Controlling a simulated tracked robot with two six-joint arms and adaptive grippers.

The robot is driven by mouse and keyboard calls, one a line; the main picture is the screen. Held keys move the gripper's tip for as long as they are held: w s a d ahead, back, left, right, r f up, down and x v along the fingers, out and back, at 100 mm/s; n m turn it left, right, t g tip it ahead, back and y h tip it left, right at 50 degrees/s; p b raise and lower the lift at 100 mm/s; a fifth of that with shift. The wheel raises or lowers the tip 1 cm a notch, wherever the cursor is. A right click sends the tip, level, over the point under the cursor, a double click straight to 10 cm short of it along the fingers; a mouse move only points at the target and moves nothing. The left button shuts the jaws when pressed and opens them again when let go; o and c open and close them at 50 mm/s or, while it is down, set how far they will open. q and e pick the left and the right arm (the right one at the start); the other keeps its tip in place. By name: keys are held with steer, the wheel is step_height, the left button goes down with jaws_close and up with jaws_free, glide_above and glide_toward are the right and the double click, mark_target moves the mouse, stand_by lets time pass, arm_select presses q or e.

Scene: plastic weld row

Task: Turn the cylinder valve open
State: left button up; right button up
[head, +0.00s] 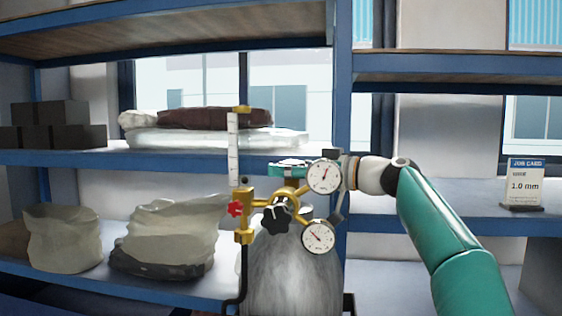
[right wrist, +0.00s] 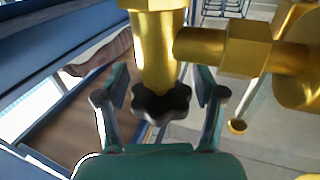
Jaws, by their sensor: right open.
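The gas cylinder (head: 290,265) stands upright in the middle of the head view, with brass fittings (head: 284,200) on top. In the right wrist view a black lobed knob (right wrist: 163,104) sits at the end of a brass stem (right wrist: 155,50). My right gripper (right wrist: 162,88) is open, with one finger on each side of this knob. I see a gap on both sides. In the head view the teal right gripper (head: 288,170) is at the cylinder's top, partly hidden behind the upper gauge (head: 324,176). My left gripper is not in view.
A lower gauge (head: 318,236), a black front knob (head: 277,220), a red knob (head: 235,208) and an upright flow tube (head: 233,150) crowd the fittings. Blue shelves (head: 190,160) with sacks (head: 165,240) stand behind. A job card (head: 525,183) stands at the right.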

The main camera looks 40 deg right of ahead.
steer(key=shift+w+a, duration=0.25)
steer(key=shift+w, duration=0.4)
steer(key=c, duration=0.9)
steer(key=shift+w, duration=0.1)
steer(key=shift+c, duration=0.6)
